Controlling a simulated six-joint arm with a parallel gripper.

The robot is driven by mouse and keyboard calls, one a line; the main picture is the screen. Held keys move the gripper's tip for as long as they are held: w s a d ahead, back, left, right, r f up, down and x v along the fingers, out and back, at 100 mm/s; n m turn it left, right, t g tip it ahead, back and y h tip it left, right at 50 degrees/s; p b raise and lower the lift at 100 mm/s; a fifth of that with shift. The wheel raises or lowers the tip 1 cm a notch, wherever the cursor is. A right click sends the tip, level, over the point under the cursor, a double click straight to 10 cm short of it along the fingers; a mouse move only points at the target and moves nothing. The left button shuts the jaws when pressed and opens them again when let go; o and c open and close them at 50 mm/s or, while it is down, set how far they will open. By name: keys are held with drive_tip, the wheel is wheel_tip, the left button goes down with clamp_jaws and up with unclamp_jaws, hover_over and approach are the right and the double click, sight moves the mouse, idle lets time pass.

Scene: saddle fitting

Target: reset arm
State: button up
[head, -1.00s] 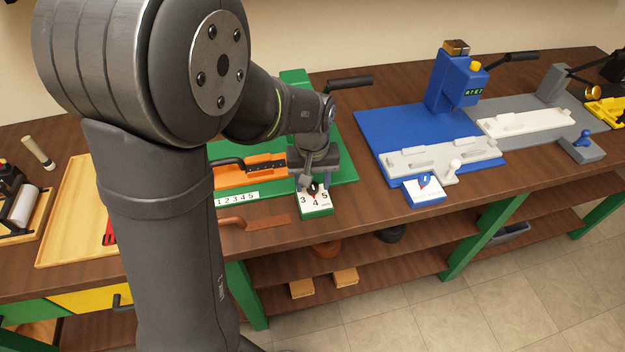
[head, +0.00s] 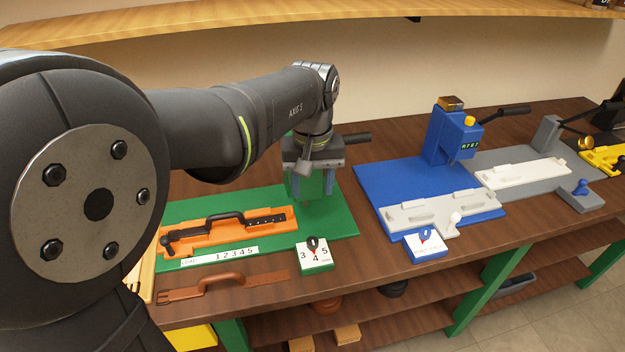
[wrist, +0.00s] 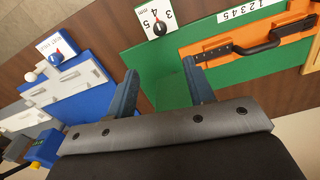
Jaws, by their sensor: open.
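My gripper (head: 313,186) hangs fingers-down above the right part of the green board (head: 346,222) in the head view. Its two blue-grey fingers are apart with nothing between them; the wrist view also shows my gripper (wrist: 160,92) open and empty. Left of it, an orange fixture (head: 195,240) on the board holds a dark handled strip (head: 240,216). A green dial block (head: 317,256) with numbers and a black knob stands at the board's front edge, in front of my gripper and apart from it.
A brown handled strip (head: 227,285) lies at the table's front edge. To the right stand a blue press (head: 452,130) on a blue board, a blue dial block (head: 426,247) and a grey station with a white bar (head: 520,173). A wooden shelf (head: 300,28) runs above.

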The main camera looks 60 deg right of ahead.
sight(313, 240)
drive_tip(key=shift+r, duration=0.4)
idle(0.3)
wheel_tip(313, 240, down, 18)
drive_tip(key=shift+r, duration=0.25)
idle(0.5)
